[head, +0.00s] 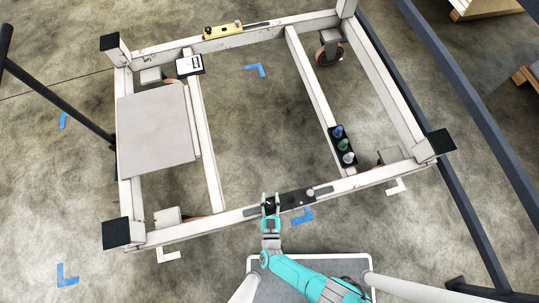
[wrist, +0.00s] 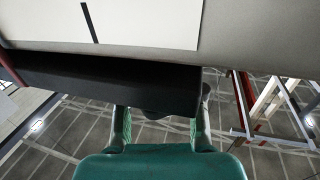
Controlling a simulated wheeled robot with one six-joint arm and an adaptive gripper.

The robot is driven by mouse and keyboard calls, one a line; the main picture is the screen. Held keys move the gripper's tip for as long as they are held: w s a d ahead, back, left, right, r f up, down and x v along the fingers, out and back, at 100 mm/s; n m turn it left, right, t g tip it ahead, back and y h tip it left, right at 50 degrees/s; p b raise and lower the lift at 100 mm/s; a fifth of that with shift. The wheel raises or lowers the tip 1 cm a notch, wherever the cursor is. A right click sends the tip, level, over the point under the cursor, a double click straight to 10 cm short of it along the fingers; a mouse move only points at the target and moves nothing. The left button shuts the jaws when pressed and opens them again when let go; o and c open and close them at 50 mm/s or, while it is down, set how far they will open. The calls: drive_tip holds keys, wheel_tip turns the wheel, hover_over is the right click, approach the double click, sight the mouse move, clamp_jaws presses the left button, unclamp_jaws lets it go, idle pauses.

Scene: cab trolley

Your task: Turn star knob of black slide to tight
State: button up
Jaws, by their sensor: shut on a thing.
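The black slide (head: 296,199) sits on the near rail of the white trolley frame, with a small light round part on its right end. My gripper (head: 270,205) is at its left end, shut on a small dark knob there, which I take to be the star knob. In the wrist view, my gripper's fingers (wrist: 161,120) stand on either side of a dark rounded piece (wrist: 165,114) under a long black block (wrist: 100,84). The knob's shape is mostly hidden, so its turn angle cannot be told.
The white trolley frame (head: 305,75) has black corner caps. A yellow slide (head: 222,31) is on the far rail, a grey plate (head: 155,127) at left. A black box with coloured knobs (head: 342,146) is on the right crossbar. A dark rail (head: 470,100) runs at right.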

drive_tip(key=shift+d+m+h, duration=0.15)
drive_tip(key=shift+m+h, duration=0.35)
drive_tip(key=shift+h, duration=0.5)
drive_tip(key=shift+m+h, duration=0.3)
drive_tip(key=o, duration=1)
drive_tip(key=shift+c, duration=0.2)
wheel_tip(320, 180, up, 10)
